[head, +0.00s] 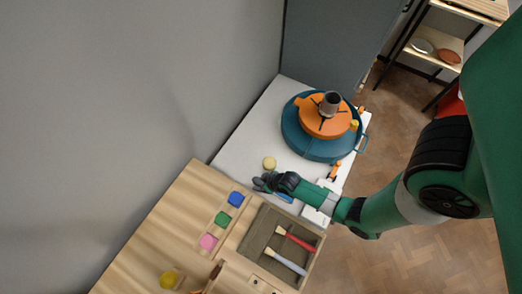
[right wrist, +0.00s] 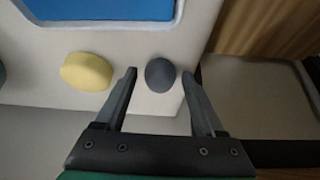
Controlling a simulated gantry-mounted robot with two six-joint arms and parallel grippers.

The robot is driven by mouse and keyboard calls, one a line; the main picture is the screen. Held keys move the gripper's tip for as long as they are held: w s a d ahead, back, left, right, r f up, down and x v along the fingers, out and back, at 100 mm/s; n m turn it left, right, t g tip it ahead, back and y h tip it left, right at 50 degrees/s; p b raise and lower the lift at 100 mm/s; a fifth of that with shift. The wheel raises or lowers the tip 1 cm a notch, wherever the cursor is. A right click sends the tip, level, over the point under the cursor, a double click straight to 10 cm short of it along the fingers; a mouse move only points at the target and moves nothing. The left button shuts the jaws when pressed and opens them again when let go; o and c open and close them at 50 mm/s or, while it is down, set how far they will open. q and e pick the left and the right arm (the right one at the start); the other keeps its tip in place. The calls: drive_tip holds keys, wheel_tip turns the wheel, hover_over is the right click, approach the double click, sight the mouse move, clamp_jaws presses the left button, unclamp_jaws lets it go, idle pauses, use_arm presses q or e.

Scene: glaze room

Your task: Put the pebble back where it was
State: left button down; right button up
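In the right wrist view a dark grey rounded pebble (right wrist: 160,75) lies on a pale surface near its edge. My right gripper (right wrist: 157,88) is open, with one finger on each side of the pebble and a small gap visible on both sides. In the head view my right gripper (head: 261,184) is low over the front of the white table (head: 236,153); I cannot pick out the pebble from the dark fingers there. My left gripper is not in view.
A pale yellow round piece (right wrist: 87,72) lies beside the pebble; it also shows in the head view (head: 269,162). A blue item with a pale rim (right wrist: 100,8) is close by. A blue wheel basin (head: 318,148) stands behind. A wooden table with coloured blocks and brushes (head: 178,205) adjoins.

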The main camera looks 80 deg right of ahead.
drive_tip(key=shift+o, duration=0.2)
drive_tip(key=shift+s+r+p, duration=0.1)
drive_tip(key=shift+r+p, duration=0.3)
drive_tip(key=shift+r, duration=0.1)
drive_tip(key=p+v, duration=0.4)
drive_tip(key=v, duration=0.7)
drive_tip(key=shift+p, duration=0.35)
drive_tip(key=shift+s+a+r, duration=0.1)
